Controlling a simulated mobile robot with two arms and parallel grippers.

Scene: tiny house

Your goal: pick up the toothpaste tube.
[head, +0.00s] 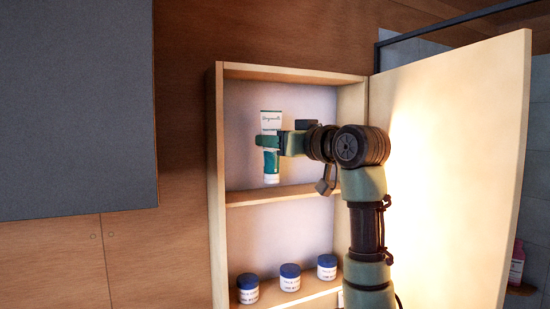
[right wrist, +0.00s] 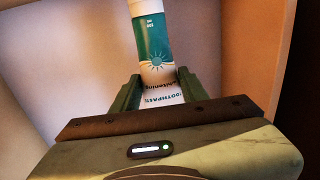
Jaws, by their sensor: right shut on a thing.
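The toothpaste tube (head: 271,121) is white and green and stands upright in the upper compartment of an open wall cabinet (head: 221,150). My right gripper (head: 268,141) is shut around the tube's middle in the head view. Its lower end shows below the fingers, close to the shelf (head: 245,195); I cannot tell whether it touches. In the right wrist view the tube (right wrist: 153,40) runs between the two fingers of my right gripper (right wrist: 158,90), and lettering shows on it. My left gripper is not in view.
Three jars with blue lids, a left one (head: 248,290), a middle one (head: 290,278) and a right one (head: 327,267), stand in the lower compartment. The cabinet door (head: 460,180) is open at the right. A dark grey panel (head: 75,100) is at the left.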

